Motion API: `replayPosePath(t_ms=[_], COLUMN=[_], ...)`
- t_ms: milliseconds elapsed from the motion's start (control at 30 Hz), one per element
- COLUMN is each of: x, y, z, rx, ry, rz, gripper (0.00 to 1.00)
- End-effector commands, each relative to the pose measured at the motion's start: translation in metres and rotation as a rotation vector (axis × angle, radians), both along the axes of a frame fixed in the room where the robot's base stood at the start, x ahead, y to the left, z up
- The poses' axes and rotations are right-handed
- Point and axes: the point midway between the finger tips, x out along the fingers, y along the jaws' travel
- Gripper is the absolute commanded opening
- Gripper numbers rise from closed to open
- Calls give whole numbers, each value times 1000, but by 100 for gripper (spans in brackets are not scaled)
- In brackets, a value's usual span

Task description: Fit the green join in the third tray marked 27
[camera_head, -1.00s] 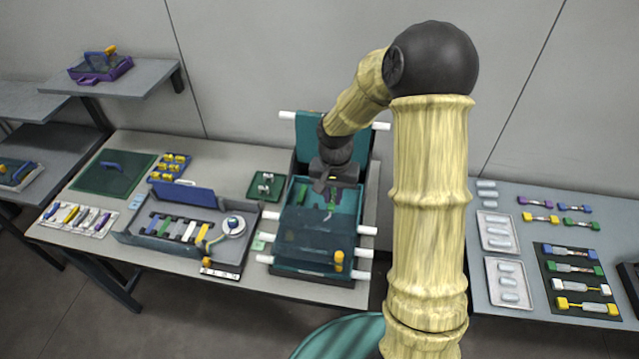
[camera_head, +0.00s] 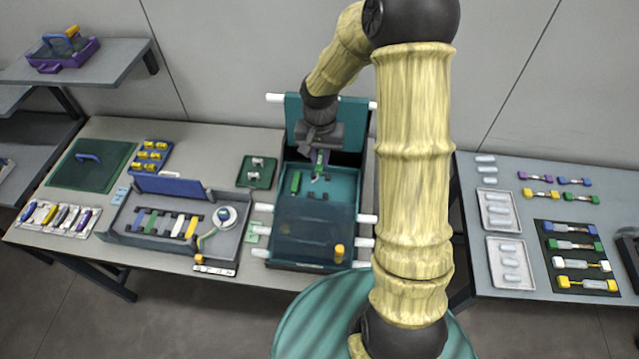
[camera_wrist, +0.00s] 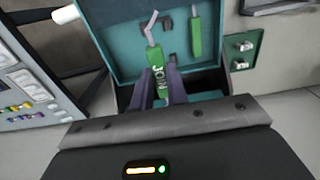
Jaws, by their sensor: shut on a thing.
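My gripper (camera_head: 319,160) is shut on a green join (camera_wrist: 158,75), which has "JOIN" written on it, and a pale bent strand sticks out of its far end. In the head view the join hangs over the back part of a teal tray (camera_head: 347,184). Whether it touches the tray I cannot tell. A second green piece (camera_head: 296,182) lies in the tray on the left; it also shows in the wrist view (camera_wrist: 196,45). Small dark holders (camera_head: 317,195) sit in the tray's middle. I cannot read a 27 on any tray.
A smoky clear cover (camera_head: 312,228) lies over the front of the tray stack, with a yellow knob (camera_head: 339,252) at its front. White rods (camera_head: 368,218) stick out at the sides. A splicer-like grey box (camera_head: 150,226) stands left, and a second table (camera_head: 515,220) stands right.

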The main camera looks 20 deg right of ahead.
Motion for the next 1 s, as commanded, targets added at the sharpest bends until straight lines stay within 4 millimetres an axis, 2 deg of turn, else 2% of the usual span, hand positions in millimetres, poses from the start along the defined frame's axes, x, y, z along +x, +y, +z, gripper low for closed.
replayPosePath(t_ms=[300, 700, 1000], x=[-1, 0, -1], y=[0, 0, 0], z=[-49, -57, -93], rx=[1, 0, 1], ry=[5, 2, 4], rz=[2, 0, 2], gripper=[0, 0, 0])
